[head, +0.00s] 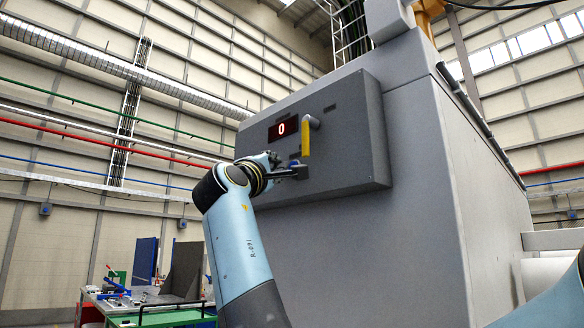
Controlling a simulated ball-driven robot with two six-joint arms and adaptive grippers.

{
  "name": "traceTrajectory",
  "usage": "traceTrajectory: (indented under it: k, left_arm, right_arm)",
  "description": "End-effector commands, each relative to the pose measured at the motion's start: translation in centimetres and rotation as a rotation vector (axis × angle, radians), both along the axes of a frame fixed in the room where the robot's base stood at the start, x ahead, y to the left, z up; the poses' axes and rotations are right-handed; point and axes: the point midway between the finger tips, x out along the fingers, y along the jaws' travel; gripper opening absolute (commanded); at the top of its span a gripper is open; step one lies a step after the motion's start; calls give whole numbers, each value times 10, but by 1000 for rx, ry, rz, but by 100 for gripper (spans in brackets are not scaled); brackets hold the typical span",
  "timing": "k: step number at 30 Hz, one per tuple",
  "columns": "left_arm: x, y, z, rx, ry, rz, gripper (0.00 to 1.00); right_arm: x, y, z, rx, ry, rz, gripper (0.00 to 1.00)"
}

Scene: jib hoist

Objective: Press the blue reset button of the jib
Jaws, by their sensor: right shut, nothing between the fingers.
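The jib's grey control panel (352,150) is fixed to the side of a large grey housing. It carries a red-lit display (283,129) reading 0 and an upright yellow lever (306,138). My right gripper (300,171) is shut and empty, in front of the lower left part of the panel, below the lever. The blue reset button is not clearly visible; a small bluish-grey patch shows at the fingertips, and I cannot tell whether it is the button or the fingers. Whether the fingertips touch the panel is unclear. My left gripper is not in view.
The large grey housing (400,250) fills the middle and right. A workbench (150,300) with a green mat, blue tools and dark upright boards stands at the lower left. Pipes run along the far wall. The space left of the panel is open.

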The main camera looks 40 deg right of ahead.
Motion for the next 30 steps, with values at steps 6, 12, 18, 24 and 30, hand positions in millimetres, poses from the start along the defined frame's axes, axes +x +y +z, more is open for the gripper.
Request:
traceTrajectory:
  k: [6, 12, 18, 24, 30]
  left_arm:
    - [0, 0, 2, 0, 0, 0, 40]
    - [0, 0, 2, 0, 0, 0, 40]
    - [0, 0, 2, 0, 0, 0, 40]
    - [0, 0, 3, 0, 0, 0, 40]
    - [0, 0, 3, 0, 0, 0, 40]
  right_arm:
    - [0, -6, 1, -1, 0, -1, 0]
    - [0, -9, 0, 0, 0, 0, 0]
    - [0, -9, 0, 0, 0, 0, 0]
    - [0, -10, 0, 0, 0, 0, 0]
    - [1, -12, 0, 0, 0, 0, 0]
